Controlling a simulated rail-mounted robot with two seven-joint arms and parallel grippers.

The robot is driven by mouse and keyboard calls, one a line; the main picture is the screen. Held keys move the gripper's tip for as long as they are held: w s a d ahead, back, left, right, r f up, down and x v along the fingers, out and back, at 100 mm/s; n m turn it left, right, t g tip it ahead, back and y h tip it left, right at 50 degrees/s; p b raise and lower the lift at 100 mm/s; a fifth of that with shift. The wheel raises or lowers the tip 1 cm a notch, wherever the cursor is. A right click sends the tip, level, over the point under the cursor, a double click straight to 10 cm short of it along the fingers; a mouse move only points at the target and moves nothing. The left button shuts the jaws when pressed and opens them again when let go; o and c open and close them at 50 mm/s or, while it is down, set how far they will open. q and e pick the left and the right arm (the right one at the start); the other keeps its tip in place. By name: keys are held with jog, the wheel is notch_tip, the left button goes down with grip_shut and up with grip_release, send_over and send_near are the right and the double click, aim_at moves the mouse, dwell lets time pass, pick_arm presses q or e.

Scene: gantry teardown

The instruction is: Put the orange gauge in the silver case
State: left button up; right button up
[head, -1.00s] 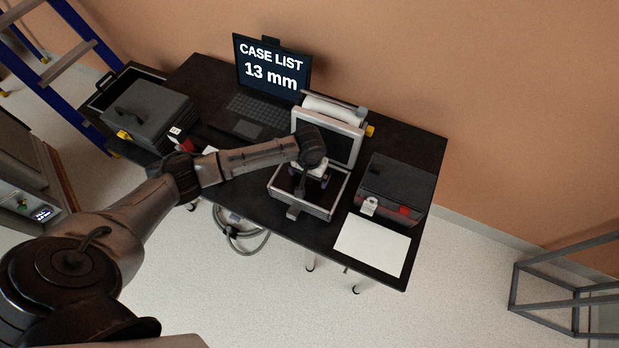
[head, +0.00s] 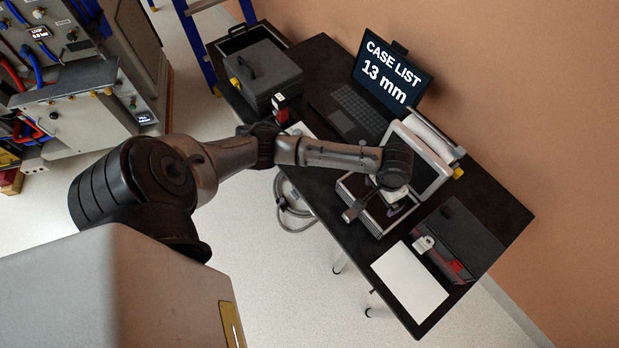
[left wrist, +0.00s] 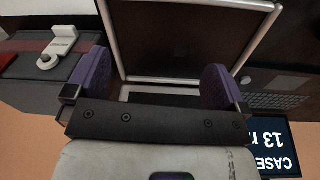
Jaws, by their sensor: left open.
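The silver case (head: 345,187) stands open on the black table, its lid (head: 437,190) raised toward the wall. My left gripper (head: 395,208) is over the case's open base, and the arm hides part of it in the head view. In the left wrist view the two purple fingers (left wrist: 157,82) are wide apart with nothing between them. Beyond them is the case's dark interior with its silver rim (left wrist: 190,80); I cannot make out anything orange in it. The orange gauge is not visible in either view. My right gripper is not in view.
A dark case with a red latch (head: 462,238) and a white sheet (head: 409,283) lie to the right. A laptop (head: 390,84) reads "CASE LIST 13 mm". A grey box (head: 262,76) stands at the table's far left. A white roll (head: 432,137) is behind the lid.

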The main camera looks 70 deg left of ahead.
pick_arm(q)
jog(key=s+d+f+m+t+h, duration=0.2)
jog(key=s+d+f+m, duration=0.1)
jog(key=s+d, duration=0.65)
jog(key=s+a+r+y, duration=0.1)
jog(key=s+a, duration=0.1)
jog(key=s, duration=0.5)
jog(key=s+a+r+t+y, duration=0.1)
jog(key=s+a+r, duration=0.1)
jog(key=s, duration=0.6)
jog(key=shift+a+r+m, duration=0.15)
jog(key=shift+a+m, duration=0.15)
jog(key=shift+a, duration=0.05)
